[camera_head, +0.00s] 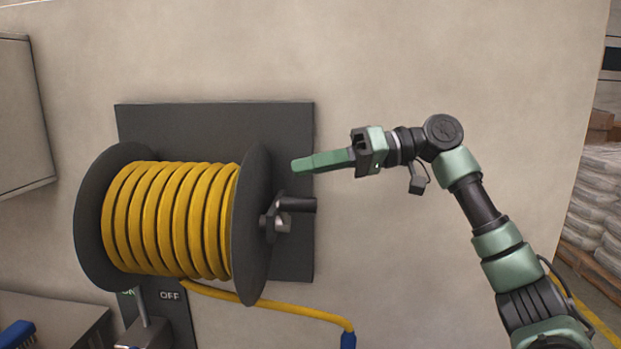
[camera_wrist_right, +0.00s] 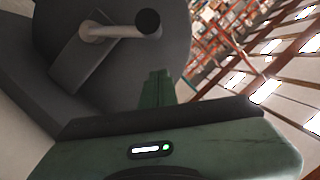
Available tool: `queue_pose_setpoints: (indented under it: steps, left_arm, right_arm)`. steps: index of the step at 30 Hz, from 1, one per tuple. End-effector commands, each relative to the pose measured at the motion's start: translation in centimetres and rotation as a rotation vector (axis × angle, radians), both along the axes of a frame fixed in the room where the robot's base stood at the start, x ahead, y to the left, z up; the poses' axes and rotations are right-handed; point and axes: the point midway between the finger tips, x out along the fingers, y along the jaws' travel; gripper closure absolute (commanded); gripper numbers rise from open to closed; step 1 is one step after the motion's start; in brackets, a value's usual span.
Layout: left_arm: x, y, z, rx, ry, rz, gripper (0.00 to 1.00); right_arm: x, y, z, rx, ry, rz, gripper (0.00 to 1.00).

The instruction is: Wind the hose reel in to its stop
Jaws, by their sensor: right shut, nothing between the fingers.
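The hose reel (camera_head: 258,225) is mounted on a dark wall plate (camera_head: 215,120), with yellow hose (camera_head: 165,220) wound on its drum between two dark flanges. Its crank handle (camera_head: 297,204) sticks out to the right from the right flange. The crank handle also shows in the right wrist view (camera_wrist_right: 147,22), with its arm on the flange. My right gripper (camera_head: 297,166) is shut and empty, pointing left, a little above the handle and apart from it. The hose's loose end (camera_head: 270,304) hangs below the drum and ends in a blue fitting (camera_head: 348,340). My left gripper is not in view.
A lever panel (camera_head: 170,297) marked OFF sits below the reel. A grey cabinet (camera_head: 22,115) is on the wall at left, and a blue brush (camera_head: 17,335) lies on a surface (camera_head: 60,318) at lower left. Stacked sacks (camera_head: 597,200) stand beyond the wall's right edge.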

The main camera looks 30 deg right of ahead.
Motion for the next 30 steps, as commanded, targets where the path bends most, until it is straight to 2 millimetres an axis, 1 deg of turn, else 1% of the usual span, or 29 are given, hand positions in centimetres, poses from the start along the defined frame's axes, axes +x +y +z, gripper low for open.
queue_pose_setpoints:
  steps: [1,7,12,23,30]
  left_arm:
    - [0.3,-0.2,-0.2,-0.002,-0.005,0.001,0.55]
    - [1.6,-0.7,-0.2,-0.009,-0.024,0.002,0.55]
    - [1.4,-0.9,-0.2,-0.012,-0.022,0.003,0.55]
    - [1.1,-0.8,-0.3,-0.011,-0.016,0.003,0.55]
    - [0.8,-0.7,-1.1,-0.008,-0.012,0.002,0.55]
  right_arm:
    - [-0.5,0.0,-1.1,-0.005,0.005,-0.004,1.0]
    - [-1.5,0.7,-2.5,-0.004,0.004,-0.004,1.0]
    - [-1.8,0.9,-2.9,-0.002,0.002,-0.002,1.0]
    - [-1.8,0.9,-2.9,-0.002,0.0,-0.002,1.0]
    - [-2.1,1.2,-3.3,-0.029,-0.037,-0.002,1.0]
